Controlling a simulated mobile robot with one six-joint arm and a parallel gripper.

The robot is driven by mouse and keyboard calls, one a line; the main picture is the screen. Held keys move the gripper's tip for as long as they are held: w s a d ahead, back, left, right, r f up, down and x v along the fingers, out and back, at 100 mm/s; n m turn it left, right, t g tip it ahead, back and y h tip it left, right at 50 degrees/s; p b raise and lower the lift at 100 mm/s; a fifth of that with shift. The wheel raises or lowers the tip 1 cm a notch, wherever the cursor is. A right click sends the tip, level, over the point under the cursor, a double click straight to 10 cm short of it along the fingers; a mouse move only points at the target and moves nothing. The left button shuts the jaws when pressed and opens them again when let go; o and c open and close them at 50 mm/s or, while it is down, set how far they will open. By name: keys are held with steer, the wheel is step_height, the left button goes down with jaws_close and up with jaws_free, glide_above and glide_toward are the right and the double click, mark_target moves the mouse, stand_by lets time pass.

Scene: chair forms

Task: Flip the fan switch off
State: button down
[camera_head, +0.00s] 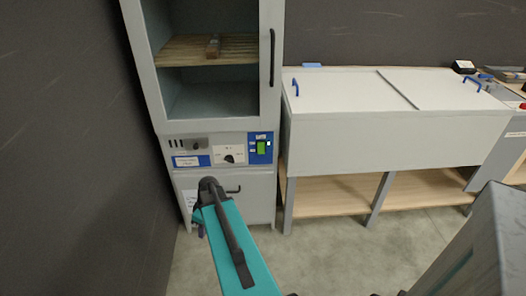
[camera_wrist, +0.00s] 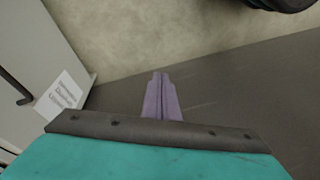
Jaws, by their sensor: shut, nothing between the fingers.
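A tall pale cabinet (camera_head: 142,70) has a control panel (camera_head: 215,146) below its glass-fronted compartment. A green switch (camera_head: 261,148) sits on a blue plate at the panel's right, a black knob (camera_head: 230,159) on a white plate in the middle, and small dark controls at the left. The labels are too small to read, so I cannot tell which is the fan switch. My gripper (camera_head: 201,231) is below the panel, before the lower door, mostly hidden by my arm. In the wrist view its purple fingers (camera_wrist: 161,96) are shut and empty, apart from the panel.
A dark wall (camera_head: 70,150) stands close at the left. The lower door has a black handle (camera_head: 233,190) and a paper label (camera_wrist: 63,100). A long white chest (camera_head: 400,135) with blue handles stands on a wooden-shelved frame at the right. The concrete floor (camera_head: 330,250) in front is clear.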

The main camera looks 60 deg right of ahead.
mark_target(263, 150)
steer(key=s+d+r+n+t+h, duration=0.1)
steer(key=d+r+t, duration=0.1)
steer(key=d+r, duration=0.6)
steer(key=s+d+r+n+t+h, duration=0.1)
steer(key=d+r, duration=0.3)
steer(key=d, duration=0.9)
steer(key=s+d+r+t+h, duration=0.1)
steer(key=s+d+r, duration=0.4)
steer(key=d+r, duration=0.1)
steer(key=s+d+r+n+t+h+b, duration=0.1)
steer(key=s+d+r, duration=0.3)
steer(key=d+r, duration=0.3)
steer(key=shift+s+d+r, duration=0.2)
steer(key=shift+s+d, duration=0.15)
steer(key=shift+d, duration=0.85)
steer(key=shift+w+d+f+p, duration=0.3)
steer(key=shift+w+d+f, duration=0.45)
steer(key=shift+w+f, duration=0.65)
steer(key=shift+w+d+f+p, duration=0.35)
steer(key=shift+w+d+f, duration=0.45)
steer(key=shift+w+f, duration=0.6)
steer(key=shift+w+d+f+p, duration=0.3)
steer(key=shift+w+d+f, duration=0.6)
steer(key=shift+f, duration=0.85)
